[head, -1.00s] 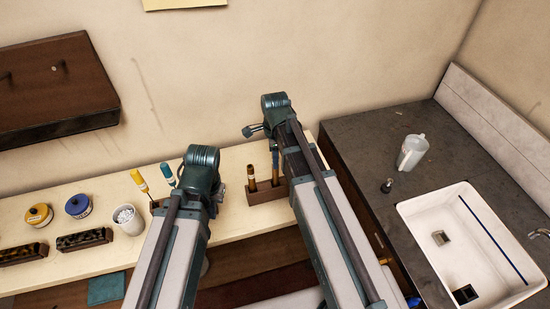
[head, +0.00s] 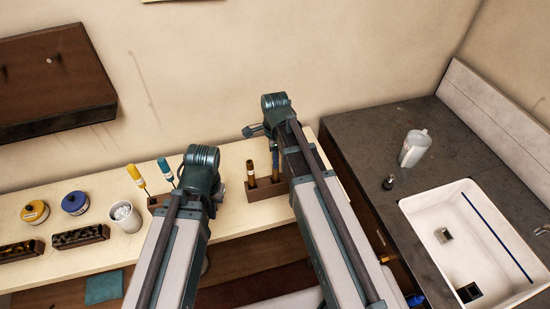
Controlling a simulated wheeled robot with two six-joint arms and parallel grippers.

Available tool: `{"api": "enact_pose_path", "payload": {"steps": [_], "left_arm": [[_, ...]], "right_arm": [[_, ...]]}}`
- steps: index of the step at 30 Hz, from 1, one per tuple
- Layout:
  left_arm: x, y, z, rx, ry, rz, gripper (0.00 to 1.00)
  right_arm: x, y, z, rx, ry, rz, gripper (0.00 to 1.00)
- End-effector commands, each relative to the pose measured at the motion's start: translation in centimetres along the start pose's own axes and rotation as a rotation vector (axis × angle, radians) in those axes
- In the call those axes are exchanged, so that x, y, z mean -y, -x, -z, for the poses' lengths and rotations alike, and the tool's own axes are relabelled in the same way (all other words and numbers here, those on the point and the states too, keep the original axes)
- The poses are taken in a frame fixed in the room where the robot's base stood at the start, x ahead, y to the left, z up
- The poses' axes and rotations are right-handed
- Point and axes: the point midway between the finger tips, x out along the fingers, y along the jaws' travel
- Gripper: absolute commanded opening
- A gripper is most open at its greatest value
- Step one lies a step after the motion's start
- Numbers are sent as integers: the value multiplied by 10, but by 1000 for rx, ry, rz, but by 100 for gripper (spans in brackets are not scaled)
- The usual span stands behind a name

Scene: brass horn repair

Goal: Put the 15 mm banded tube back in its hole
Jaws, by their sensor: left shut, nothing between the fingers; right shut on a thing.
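A dark wooden block (head: 266,191) stands on the pale bench between my two arms. A brass-brown tube (head: 251,172) stands upright in its left part. A second brown tube (head: 275,173) is at the block's right part, under my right gripper (head: 275,150), which is shut on it as far as I can see. My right arm covers much of it, so its bands and whether its lower end is in a hole cannot be made out. My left gripper (head: 217,192) is shut and empty, left of the block, mostly hidden by its own wrist.
A yellow-handled tool (head: 135,175) and a teal-handled tool (head: 165,169) stand in a holder by my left arm. A white cup (head: 126,217), two round tins and dark trays are further left. A sink (head: 420,215) and a pitcher (head: 414,148) are right.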

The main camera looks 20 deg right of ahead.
Motion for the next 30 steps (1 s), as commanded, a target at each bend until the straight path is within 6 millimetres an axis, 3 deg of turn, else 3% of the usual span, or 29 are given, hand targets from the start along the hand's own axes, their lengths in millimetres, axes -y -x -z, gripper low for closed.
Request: {"api": "enact_pose_path", "payload": {"steps": [25,26,30], "left_arm": [[-2,-21,1,0,-3,1,0],[-2,-20,1,0,-3,1,0],[-2,-20,1,0,-3,1,0]], "right_arm": [[0,-21,0,0,0,0,0],[0,-20,0,0,0,0,34],[0,-20,0,0,0,0,59]]}}
